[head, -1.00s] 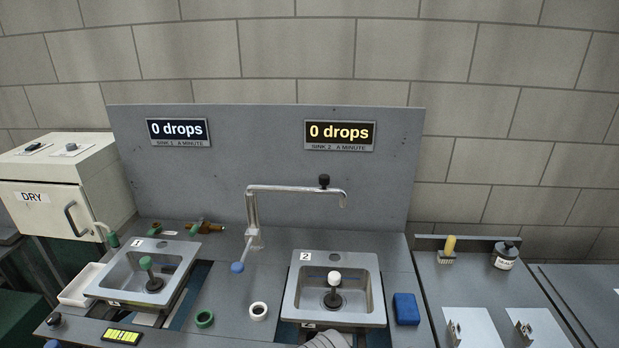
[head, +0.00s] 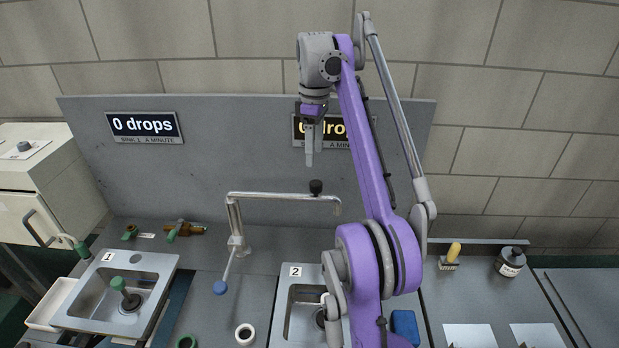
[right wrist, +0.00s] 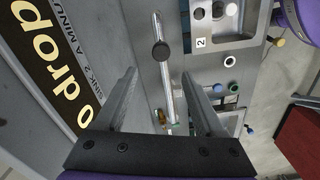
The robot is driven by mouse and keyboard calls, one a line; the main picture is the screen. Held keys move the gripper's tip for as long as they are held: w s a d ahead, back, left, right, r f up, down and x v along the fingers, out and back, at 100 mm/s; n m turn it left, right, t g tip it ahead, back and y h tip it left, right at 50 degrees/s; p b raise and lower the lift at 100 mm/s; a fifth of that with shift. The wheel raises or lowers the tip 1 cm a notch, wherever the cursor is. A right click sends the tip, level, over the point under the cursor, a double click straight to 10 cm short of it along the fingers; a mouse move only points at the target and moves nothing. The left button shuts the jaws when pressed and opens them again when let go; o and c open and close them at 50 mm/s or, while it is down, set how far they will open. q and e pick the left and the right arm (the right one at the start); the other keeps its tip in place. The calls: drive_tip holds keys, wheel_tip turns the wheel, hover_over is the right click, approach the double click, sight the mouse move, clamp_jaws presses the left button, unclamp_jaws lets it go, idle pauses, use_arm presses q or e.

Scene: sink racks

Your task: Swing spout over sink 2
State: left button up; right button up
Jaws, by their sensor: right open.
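The chrome spout (head: 275,196) rises from the counter between the two sinks and reaches right, its tip pointing down toward the back of sink 2 (head: 284,310). A black knob (head: 316,187) stands on the spout near its tip. A lever with a blue ball (head: 220,287) hangs from its base. My right gripper (head: 309,160) points down above the spout, in front of the sink 2 sign. In the right wrist view the jaws (right wrist: 158,95) are open and empty, with the spout (right wrist: 166,85) and black knob (right wrist: 160,50) seen between and beyond them. My left gripper is not in view.
Sink 1 (head: 118,290) is at the left with a green-handled plunger. The back panel (head: 220,150) stands close behind the spout.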

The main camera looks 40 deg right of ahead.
sight(316, 183)
drive_tip(key=shift+s+f, duration=0.15)
drive_tip(key=shift+f, duration=0.3)
drive_tip(key=f, duration=0.2)
drive_tip(key=f+b, duration=0.1)
drive_tip(key=f, duration=0.2)
drive_tip(key=f+b, duration=0.1)
drive_tip(key=f, duration=0.2)
drive_tip(key=shift+s+f, duration=0.25)
drive_tip(key=shift+w+f, duration=0.15)
drive_tip(key=shift+f, duration=0.55)
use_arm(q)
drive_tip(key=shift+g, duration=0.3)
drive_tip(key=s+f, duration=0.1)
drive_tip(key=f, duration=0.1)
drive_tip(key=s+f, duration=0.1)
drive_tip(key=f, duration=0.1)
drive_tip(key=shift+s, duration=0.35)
use_arm(e)
drive_tip(key=shift+c, duration=0.3)
clamp_jaws()
